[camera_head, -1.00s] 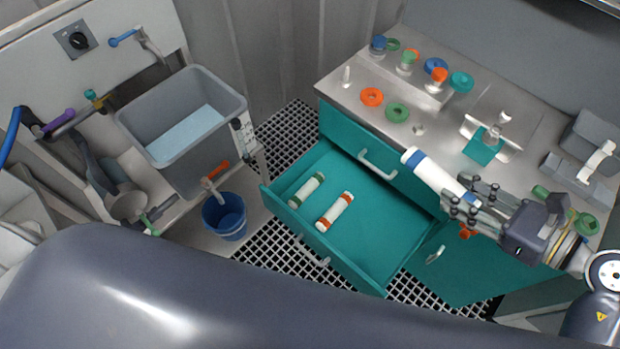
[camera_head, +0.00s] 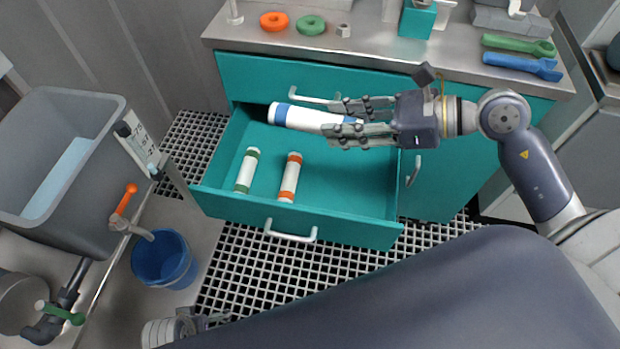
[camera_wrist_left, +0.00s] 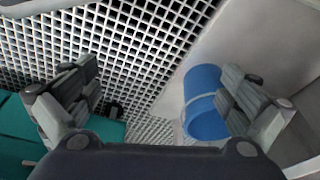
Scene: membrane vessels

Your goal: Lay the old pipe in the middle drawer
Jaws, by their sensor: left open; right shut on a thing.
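A white pipe with blue bands (camera_head: 300,118) is held roughly level by my right gripper (camera_head: 338,119), shut on its right end. It hangs over the back part of the open teal drawer (camera_head: 345,180). Whether it touches the drawer is hard to tell. In the drawer's left half lie a white pipe with green bands (camera_head: 247,171) and a white pipe with orange bands (camera_head: 290,178), side by side. The drawer's right half is bare. My left gripper (camera_wrist_left: 160,100) is open and empty over the floor grating; its wrist shows at the head view's bottom edge.
The steel counter above the drawer bears an orange ring (camera_head: 274,21), a green ring (camera_head: 311,25), a green wrench (camera_head: 518,46) and a blue wrench (camera_head: 522,66). A blue bucket (camera_head: 165,260) stands on the floor, left of the drawer. A grey basin (camera_head: 60,160) is at the left.

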